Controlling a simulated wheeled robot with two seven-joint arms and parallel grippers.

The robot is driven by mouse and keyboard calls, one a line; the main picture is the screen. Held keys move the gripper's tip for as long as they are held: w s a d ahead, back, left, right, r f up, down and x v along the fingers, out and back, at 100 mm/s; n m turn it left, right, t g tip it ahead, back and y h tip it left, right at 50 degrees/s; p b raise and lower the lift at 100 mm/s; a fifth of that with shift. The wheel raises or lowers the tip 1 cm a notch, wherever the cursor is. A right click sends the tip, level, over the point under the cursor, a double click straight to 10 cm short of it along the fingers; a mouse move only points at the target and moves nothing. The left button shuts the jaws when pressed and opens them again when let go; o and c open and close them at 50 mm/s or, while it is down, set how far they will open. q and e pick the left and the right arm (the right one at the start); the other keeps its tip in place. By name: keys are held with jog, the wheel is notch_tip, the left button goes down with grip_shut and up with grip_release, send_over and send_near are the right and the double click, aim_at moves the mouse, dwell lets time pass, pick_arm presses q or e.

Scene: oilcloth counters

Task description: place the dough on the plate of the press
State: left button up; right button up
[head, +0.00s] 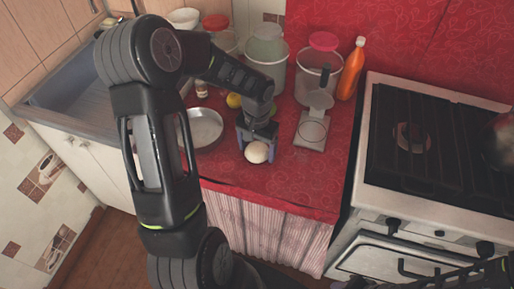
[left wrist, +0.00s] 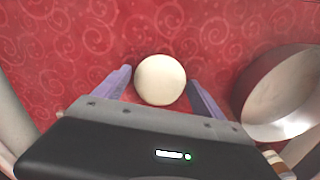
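The dough (head: 257,152) is a pale round ball on the red patterned counter. In the left wrist view the dough (left wrist: 161,80) lies between the two purple fingers. My left gripper (head: 257,146) is over it with its fingers apart; the left wrist view (left wrist: 160,88) shows a gap on at least the right side, and I cannot tell whether either finger touches. The press (head: 310,135) stands to the right of the dough, with a pale flat base and a round plate, its upper part raised behind. My right gripper is not clearly visible.
A round metal pan (head: 204,128) sits left of the dough, close to my gripper in the left wrist view (left wrist: 285,95). A yellow lemon (head: 234,100), clear containers (head: 265,58) and an orange bottle (head: 351,70) stand behind. The stove (head: 440,150) is at right.

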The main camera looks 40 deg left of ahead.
aim_at(257, 152)
pick_arm(q)
jog(key=shift+o, duration=1)
jog(key=shift+r, duration=0.15)
notch_tip(257, 152, up, 12)
jog(key=shift+o, duration=0.3)
